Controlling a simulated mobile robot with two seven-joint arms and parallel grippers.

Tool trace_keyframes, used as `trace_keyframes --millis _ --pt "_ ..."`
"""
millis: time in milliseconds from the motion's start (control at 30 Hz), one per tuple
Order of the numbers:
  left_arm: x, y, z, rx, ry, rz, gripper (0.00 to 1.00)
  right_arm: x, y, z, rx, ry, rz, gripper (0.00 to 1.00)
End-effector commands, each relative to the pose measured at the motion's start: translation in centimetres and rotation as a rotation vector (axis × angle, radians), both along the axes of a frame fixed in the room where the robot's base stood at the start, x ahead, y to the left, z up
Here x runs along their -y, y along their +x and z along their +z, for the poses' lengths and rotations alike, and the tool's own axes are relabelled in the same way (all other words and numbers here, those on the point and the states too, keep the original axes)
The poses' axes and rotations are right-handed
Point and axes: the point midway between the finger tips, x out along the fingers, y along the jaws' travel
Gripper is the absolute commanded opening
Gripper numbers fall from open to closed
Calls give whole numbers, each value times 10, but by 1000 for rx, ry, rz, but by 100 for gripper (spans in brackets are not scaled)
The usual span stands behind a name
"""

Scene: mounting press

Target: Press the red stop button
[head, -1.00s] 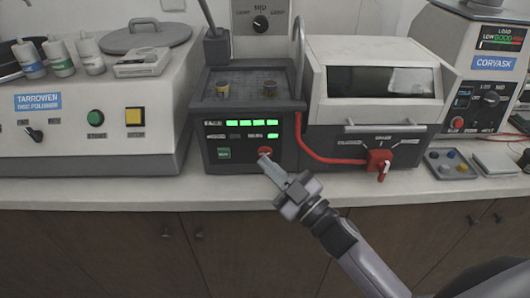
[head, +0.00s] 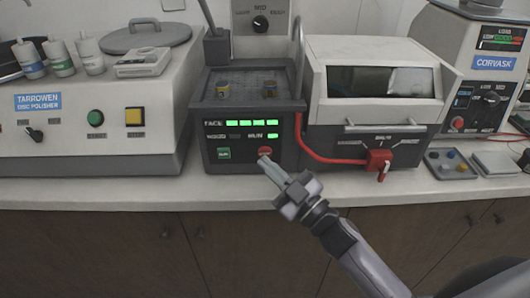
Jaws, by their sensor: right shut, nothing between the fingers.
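The red stop button (head: 264,151) is on the lower right of the dark front panel of the mounting press (head: 246,118). A green button (head: 224,154) is to its left on the same panel, and green indicator lights glow above. My right gripper (head: 265,161) is shut and empty. Its fingertips are right at the red button and cover its lower part; I cannot tell whether they touch it or whether the button is pushed in. My left gripper is not in view.
The disc polisher (head: 80,170) stands at left with its own green and yellow buttons. A white lidded machine (head: 372,90) with a red rotary switch (head: 379,160) and red cable stands close at right. The counter front edge (head: 120,198) is clear.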

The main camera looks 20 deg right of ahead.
Motion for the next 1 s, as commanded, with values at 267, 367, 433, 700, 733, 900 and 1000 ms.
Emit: trace_keyframes --millis 267,367,433,700,733,900,1000 --pt "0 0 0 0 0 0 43 2 7 0 0 0 1 0" --pt "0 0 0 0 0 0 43 2 8 0 0 0 1 0" --pt "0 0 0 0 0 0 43 2 8 0 0 -1 0 0" --pt "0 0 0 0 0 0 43 3 9 1 2 -1 0 0" --pt "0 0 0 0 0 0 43 3 9 1 2 -1 0 0" --pt "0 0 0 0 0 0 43 3 11 1 3 -2 -1 0" --pt "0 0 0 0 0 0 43 4 13 2 5 -3 -1 0"
